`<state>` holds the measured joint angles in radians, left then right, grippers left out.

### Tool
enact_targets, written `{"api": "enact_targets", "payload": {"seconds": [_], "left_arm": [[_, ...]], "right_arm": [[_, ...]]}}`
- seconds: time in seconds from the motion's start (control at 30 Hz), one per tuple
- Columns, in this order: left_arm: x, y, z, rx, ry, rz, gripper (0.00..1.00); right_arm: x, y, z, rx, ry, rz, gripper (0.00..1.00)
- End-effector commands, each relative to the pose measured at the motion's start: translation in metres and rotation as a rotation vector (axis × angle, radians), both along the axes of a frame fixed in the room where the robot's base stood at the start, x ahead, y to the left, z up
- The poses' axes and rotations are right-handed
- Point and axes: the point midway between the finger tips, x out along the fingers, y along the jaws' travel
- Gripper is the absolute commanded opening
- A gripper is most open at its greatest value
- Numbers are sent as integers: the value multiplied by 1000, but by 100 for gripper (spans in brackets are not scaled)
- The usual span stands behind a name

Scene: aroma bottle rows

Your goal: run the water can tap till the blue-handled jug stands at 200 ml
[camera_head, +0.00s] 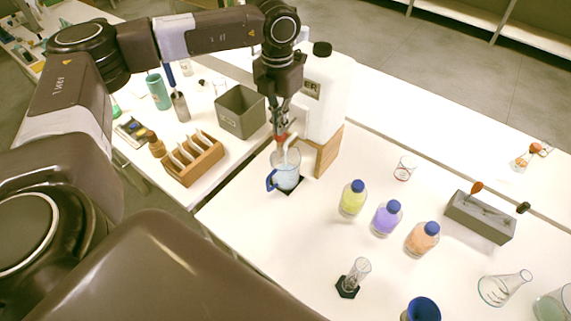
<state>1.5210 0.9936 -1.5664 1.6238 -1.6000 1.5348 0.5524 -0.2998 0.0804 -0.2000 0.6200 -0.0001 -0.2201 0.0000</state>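The white water can (328,92) with a black cap stands on a wooden stand (328,152). The jug (287,177) with a blue handle (271,180) stands upright on a dark square pad (297,187) below the tap. It holds pale bluish liquid, but its scale is too small to read. My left gripper (281,127) points down at the tap, right at its red part (281,138), above the jug. The gripper covers much of the tap, and I cannot tell whether its fingers are closed. A whitish spout or stream shows above the jug. My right gripper is out of view.
Yellow (353,200), purple (386,219) and orange (422,240) bottles stand right of the jug. A small beaker (404,168) is behind them, and a cylinder on a black base (353,278) is in front. A grey bin (240,112) and wooden rack (194,161) are left.

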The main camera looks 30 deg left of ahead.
Motion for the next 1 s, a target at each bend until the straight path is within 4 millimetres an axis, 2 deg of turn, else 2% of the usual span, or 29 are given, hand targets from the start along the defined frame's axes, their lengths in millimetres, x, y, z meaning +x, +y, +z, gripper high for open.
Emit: {"api": "enact_targets", "payload": {"seconds": [1.0], "left_arm": [[0, 0, 16, 0, 1, 0, 0]], "right_arm": [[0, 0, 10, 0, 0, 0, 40]]}}
